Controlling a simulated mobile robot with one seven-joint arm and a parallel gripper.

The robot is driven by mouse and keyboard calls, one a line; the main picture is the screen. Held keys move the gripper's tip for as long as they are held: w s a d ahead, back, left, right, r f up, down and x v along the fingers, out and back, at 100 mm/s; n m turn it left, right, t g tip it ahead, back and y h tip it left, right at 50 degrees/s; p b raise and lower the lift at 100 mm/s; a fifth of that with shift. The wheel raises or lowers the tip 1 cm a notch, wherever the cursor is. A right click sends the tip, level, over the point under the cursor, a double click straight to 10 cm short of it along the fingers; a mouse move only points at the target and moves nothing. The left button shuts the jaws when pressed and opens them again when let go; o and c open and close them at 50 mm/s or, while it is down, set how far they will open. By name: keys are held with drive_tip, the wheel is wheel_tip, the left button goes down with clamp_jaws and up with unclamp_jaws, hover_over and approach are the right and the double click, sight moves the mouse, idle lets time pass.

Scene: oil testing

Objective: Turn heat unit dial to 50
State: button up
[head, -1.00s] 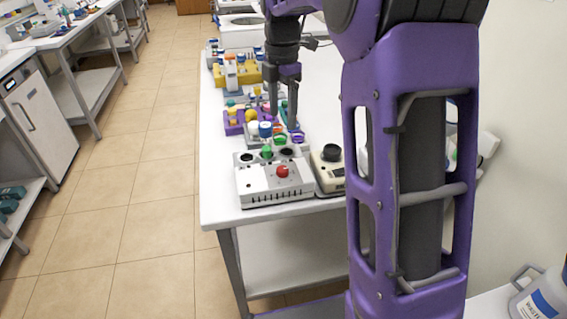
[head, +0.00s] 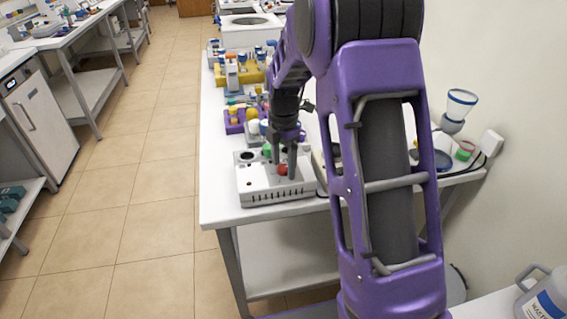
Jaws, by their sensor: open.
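The heat unit (head: 258,187) is a white box near the front edge of the white table, with round openings on top and a slotted front. Its red dial (head: 282,169) sits on the sloped front panel, partly hidden by my gripper. My gripper (head: 284,174) points down at the dial, its two dark fingers open, one on the left and one on the right of the dial. Whether the fingers touch the dial cannot be told. The dial's marks and setting are too small to read.
A green-topped item (head: 267,150) stands in the unit's rear opening. Purple (head: 233,125) and yellow (head: 252,75) racks stand farther back. The floor on the left is clear.

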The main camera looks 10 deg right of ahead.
clamp_jaws()
idle(0.4)
drive_tip(key=m+p, duration=0.1)
drive_tip(key=m, duration=0.4)
drive_tip(key=shift+m, duration=0.3)
drive_tip(key=m, duration=0.6)
drive_tip(key=m+p, duration=0.1)
drive_tip(key=m, duration=0.5)
drive_tip(key=shift+m, duration=0.4)
drive_tip(key=m, duration=0.5)
drive_tip(key=shift+p, duration=0.35)
drive_tip(key=shift+m, duration=0.3)
